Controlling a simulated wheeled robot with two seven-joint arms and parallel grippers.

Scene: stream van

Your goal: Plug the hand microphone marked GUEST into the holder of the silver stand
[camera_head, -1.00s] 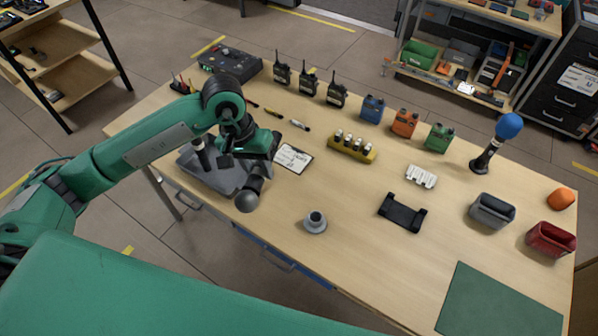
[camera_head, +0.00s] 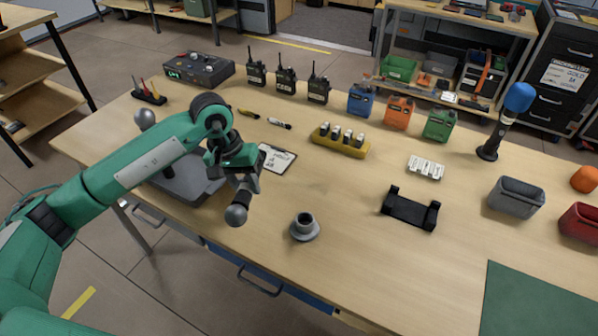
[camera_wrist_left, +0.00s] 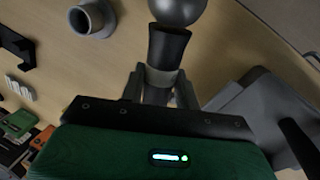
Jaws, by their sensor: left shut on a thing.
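My left gripper (camera_head: 243,183) is shut on a dark hand microphone (camera_wrist_left: 168,48) with a grey ball head (camera_head: 236,214). The ball end points toward the table's front edge in the head view; no GUEST marking is readable. The silver stand (camera_head: 304,232), a small round base with an upright, open cup-like holder, stands empty to the right of the microphone, apart from it. It also shows at the top left of the wrist view (camera_wrist_left: 92,18). Another grey-ball microphone (camera_head: 145,118) stands by the grey tray (camera_head: 190,195), partly hidden by my arm. My right gripper is out of view.
A blue-topped microphone (camera_head: 518,98) stands upright at the right. Several radios line the back. The table around the silver stand is clear.

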